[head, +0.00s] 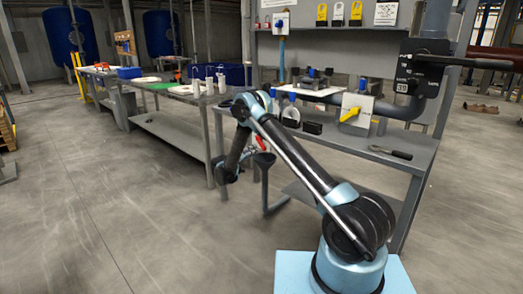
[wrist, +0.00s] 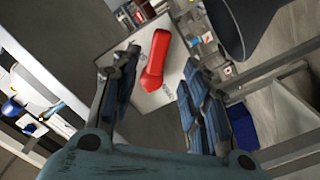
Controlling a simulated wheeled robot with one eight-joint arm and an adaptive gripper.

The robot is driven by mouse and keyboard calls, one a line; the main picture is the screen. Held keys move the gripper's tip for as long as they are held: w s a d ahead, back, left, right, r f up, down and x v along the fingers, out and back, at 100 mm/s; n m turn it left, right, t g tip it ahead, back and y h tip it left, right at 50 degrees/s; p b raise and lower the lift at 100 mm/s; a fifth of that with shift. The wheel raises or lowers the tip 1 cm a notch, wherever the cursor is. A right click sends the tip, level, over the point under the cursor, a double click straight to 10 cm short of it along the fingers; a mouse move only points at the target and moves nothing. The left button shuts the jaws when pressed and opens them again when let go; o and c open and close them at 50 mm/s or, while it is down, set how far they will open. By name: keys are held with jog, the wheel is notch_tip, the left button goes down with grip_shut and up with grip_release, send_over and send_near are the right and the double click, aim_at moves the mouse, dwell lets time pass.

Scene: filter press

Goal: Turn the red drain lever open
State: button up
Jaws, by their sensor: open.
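The red drain lever (wrist: 155,60) shows in the wrist view as a bright red handle. My gripper is open, with a dark padded finger on each side and a visible gap to the lever. I cannot tell how far the lever is in depth. In the head view a small part of the red lever (head: 262,144) shows beside my arm; the rest is hidden.
A dark funnel (wrist: 243,22) is close at the upper right of the wrist view; it also shows in the head view (head: 265,160). The workbench (head: 385,150) holds a yellow-handled valve (head: 351,114). Open floor (head: 110,220) lies to the left.

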aim_at(261, 147)
jog(key=x, duration=0.9)
grip_shut()
